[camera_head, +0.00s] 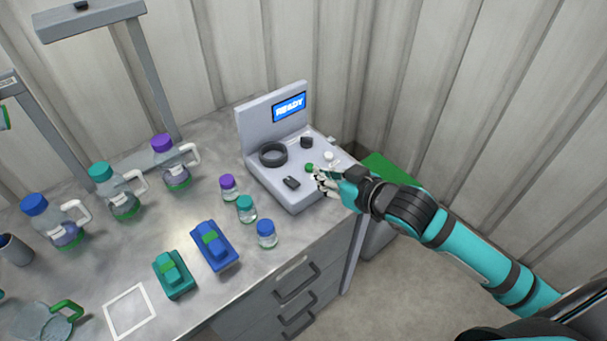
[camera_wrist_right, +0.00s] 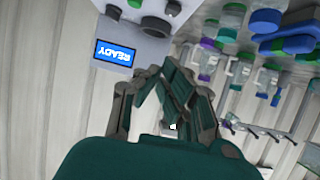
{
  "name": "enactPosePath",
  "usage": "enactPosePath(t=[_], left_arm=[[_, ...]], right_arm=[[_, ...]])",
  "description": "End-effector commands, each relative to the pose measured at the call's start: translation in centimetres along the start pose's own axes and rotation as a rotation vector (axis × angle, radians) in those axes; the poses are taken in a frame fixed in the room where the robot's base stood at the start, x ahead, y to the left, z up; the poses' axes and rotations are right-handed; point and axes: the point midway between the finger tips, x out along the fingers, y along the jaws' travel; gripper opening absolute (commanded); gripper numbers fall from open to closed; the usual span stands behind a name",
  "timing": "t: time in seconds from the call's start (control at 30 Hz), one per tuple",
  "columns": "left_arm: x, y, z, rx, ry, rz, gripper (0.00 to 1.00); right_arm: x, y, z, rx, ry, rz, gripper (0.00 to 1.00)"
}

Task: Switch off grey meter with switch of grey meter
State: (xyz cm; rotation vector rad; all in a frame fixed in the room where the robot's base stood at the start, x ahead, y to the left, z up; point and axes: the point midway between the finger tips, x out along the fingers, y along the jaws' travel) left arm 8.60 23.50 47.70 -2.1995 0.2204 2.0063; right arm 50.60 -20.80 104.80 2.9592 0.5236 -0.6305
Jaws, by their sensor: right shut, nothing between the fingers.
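The grey meter (camera_head: 277,190) stands at the table's right end, its upright back panel holding a blue screen (camera_head: 289,107) that reads READY. The screen also shows in the right wrist view (camera_wrist_right: 115,53). Its deck carries a black ring (camera_head: 272,154), a black knob (camera_head: 306,142), a green button (camera_head: 309,168), a white knob (camera_head: 328,156) and a small black rocker-like switch (camera_head: 291,182). My right gripper (camera_head: 321,178) is shut and empty at the deck's right edge, close to the green button. Whether it touches the meter I cannot tell. My left gripper is out of view.
Small capped bottles (camera_head: 246,208) stand left of the meter, near a blue device (camera_head: 214,245) and a teal device (camera_head: 174,274). Larger handled bottles (camera_head: 117,190) stand farther left. A green-topped bin (camera_head: 388,168) is right of the table. Corrugated walls close the back and right.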

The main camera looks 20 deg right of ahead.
Motion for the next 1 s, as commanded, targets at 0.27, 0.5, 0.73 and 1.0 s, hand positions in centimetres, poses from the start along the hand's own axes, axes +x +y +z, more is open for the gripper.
enactPosePath(t=[0.27,0.5,0.73,1.0], left_arm=[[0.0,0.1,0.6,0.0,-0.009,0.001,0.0],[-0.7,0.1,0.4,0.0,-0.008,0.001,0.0],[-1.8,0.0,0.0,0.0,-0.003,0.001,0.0],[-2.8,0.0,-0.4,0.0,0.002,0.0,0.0]], right_arm=[[0.1,0.0,0.0,0.0,0.0,0.001,0.0],[2.4,0.1,-0.2,0.002,0.001,0.002,0.0],[7.4,0.1,-0.3,0.003,0.0,0.002,0.0],[10.5,0.0,2.2,0.001,-0.006,0.001,0.0]])
